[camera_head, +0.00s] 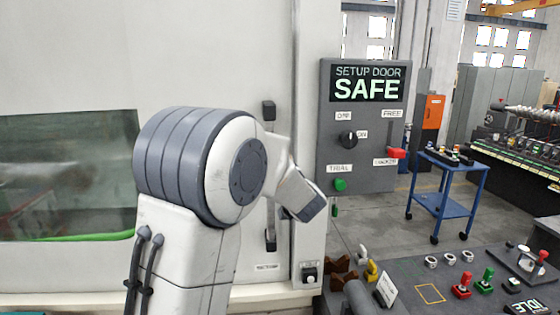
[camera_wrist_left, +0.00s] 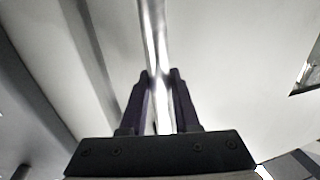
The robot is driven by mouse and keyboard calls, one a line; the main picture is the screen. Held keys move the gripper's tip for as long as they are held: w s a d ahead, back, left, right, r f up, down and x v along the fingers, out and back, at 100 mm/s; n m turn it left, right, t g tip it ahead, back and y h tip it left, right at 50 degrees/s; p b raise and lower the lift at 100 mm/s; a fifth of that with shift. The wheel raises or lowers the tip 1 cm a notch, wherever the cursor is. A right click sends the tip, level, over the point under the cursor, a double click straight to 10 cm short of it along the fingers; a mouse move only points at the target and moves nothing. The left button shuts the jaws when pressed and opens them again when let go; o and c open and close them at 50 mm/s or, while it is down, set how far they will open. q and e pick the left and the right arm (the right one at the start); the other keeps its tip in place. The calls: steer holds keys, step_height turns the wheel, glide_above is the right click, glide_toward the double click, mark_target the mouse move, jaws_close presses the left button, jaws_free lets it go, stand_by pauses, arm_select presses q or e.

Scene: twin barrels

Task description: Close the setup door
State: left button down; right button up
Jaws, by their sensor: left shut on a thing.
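The setup door (camera_head: 200,60) is a large white panel with a dark window at its left. Its handle is a vertical metal bar (camera_wrist_left: 152,30) with black mounts (camera_head: 268,111) near the door's right side. My left gripper (camera_wrist_left: 160,80) is shut on the handle bar, one dark finger each side. In the head view my left arm hides that gripper and the handle's middle. The door's right edge is beside a white post (camera_head: 310,110); I cannot tell whether a gap is left. My right gripper is in neither view.
A grey panel (camera_head: 330,100) right of the post reads "SETUP DOOR SAFE". It has a black knob (camera_head: 347,139), a red lever (camera_head: 396,153) beside the lower label and a green button (camera_head: 340,185). A dark table (camera_head: 410,275) with coloured pieces lies at lower right; a blue cart (camera_head: 442,205) stands behind.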

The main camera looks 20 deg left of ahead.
arm_select(q)
steer(key=shift+w+d+r, duration=0.2)
steer(key=shift+w+d, duration=0.1)
steer(key=shift+d, duration=0.2)
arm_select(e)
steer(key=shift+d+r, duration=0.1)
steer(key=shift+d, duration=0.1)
arm_select(q)
steer(key=c, duration=1)
jaws_free()
steer(key=o, duration=0.3)
steer(key=shift+d, duration=0.1)
steer(key=shift+o, duration=0.2)
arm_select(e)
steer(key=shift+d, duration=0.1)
arm_select(q)
steer(key=shift+f, duration=0.1)
steer(key=b+v, duration=0.3)
steer(key=v, duration=0.7)
steer(key=shift+s+b, duration=0.25)
steer(key=shift+b, duration=0.05)
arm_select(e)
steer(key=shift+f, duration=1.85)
